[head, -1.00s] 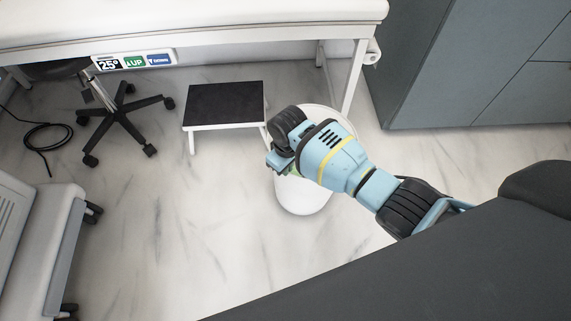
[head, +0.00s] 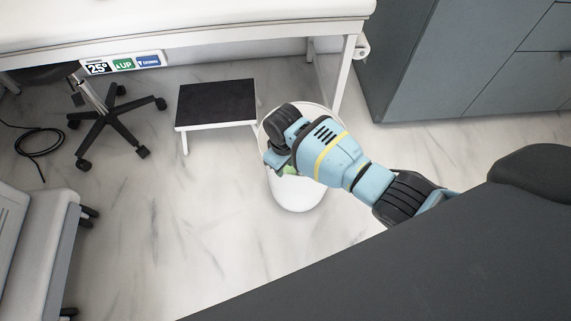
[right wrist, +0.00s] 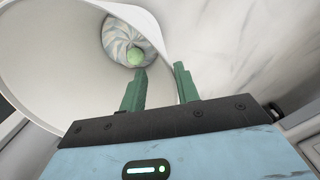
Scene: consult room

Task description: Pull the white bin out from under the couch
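The white bin (head: 296,198) stands upright on the floor by the right end of the couch (head: 200,24). My right arm hides much of its top. My right gripper (head: 276,164) is at the bin's near-left upper part. My right gripper's green fingers (right wrist: 160,82) straddle the rim, one inside and one outside. A gap shows between them, so they look open. My left gripper is not in view.
A black-topped step stool (head: 217,103) stands just left of the bin. A wheeled stool base (head: 106,118) and a cable (head: 40,145) lie farther left. Grey cabinets (head: 430,70) stand at right. A white wheeled unit (head: 40,250) is at lower left. The floor (head: 190,220) in front is clear.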

